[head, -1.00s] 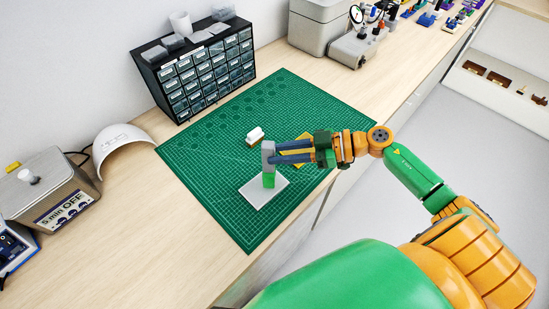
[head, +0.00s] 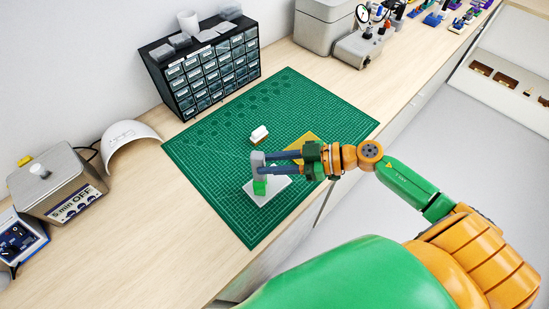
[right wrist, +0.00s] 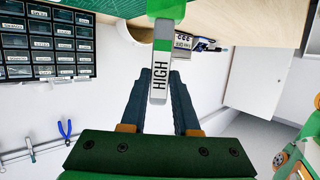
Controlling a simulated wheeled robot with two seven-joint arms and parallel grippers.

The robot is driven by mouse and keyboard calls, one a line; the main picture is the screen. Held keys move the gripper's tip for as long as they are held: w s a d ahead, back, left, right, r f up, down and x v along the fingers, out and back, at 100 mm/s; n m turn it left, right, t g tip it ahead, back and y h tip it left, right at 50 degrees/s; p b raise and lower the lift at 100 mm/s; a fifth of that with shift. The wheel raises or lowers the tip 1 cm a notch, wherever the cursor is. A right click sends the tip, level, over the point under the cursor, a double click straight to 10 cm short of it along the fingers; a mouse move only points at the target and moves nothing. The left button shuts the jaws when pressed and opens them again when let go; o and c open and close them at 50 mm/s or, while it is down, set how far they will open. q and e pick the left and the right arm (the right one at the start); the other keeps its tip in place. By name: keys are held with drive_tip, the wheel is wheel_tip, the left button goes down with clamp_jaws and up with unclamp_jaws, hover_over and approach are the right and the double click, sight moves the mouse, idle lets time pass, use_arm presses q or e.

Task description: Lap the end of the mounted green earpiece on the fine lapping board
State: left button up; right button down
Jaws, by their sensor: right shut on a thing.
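My right gripper (head: 268,156) is shut on a grey mount (head: 258,162), held roughly upright. The bright green earpiece (head: 260,187) sticks out below the mount, its lower end over the left part of a pale grey-white board (head: 277,192). It looks down on the board's surface, but I cannot tell for certain that it touches. In the right wrist view the mount (right wrist: 161,75) reads "HIGH" and lies between the two dark fingers, with the green earpiece (right wrist: 166,8) at the top edge. My left gripper is not in view.
The pale board lies on a green cutting mat (head: 215,160). A yellow board (head: 300,147) lies behind the right fingers, and a small white block (head: 259,133) behind the mount. A drawer cabinet (head: 210,75), white shell (head: 128,143) and grey bath (head: 60,190) stand farther off.

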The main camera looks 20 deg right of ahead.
drive_tip(key=shift+f, duration=0.1)
wheel_tip(320, 180, up, 8)
idle(0.6)
idle(0.4)
